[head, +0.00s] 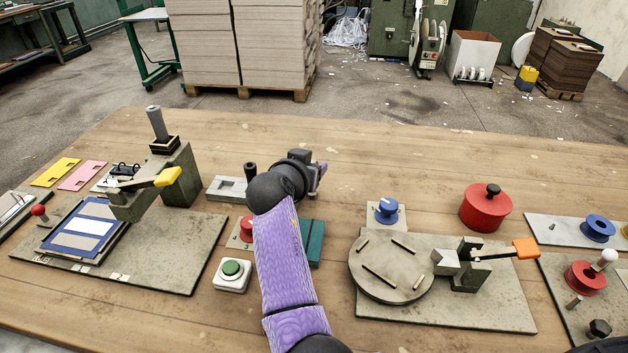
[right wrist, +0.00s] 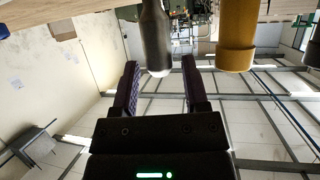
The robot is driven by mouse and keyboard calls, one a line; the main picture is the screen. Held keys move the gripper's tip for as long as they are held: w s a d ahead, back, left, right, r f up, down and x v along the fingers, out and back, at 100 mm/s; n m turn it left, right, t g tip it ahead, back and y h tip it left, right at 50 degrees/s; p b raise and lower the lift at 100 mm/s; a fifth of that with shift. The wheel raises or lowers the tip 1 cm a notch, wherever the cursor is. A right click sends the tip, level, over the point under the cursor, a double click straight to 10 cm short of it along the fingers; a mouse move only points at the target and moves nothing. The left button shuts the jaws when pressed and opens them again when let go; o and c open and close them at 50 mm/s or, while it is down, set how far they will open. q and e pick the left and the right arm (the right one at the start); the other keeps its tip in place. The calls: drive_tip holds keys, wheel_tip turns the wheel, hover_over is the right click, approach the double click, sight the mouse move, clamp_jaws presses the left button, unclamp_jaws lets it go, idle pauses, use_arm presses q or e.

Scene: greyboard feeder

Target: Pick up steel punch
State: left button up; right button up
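In the right wrist view, which is upside down, a dark grey cylinder with a pale tip (right wrist: 157,40), apparently the steel punch, stands in line with the gap between my right fingers. My right gripper (right wrist: 158,62) is open, with one finger on each side of that gap. I cannot tell whether the cylinder is fully between the fingertips. In the head view my right gripper (head: 320,178) is over the middle of the table, and my purple arm hides what is behind it. A dark upright post (head: 250,172) shows just left of it. My left gripper is not in view.
A yellow cylinder (right wrist: 237,45) stands close beside the dark one. A press with a yellow handle (head: 167,177) stands left. A round turntable (head: 392,268), a blue knob (head: 386,208) and a red pot (head: 486,208) are right. The table's (head: 400,150) far strip is clear.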

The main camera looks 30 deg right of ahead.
clamp_jaws()
idle(1.1)
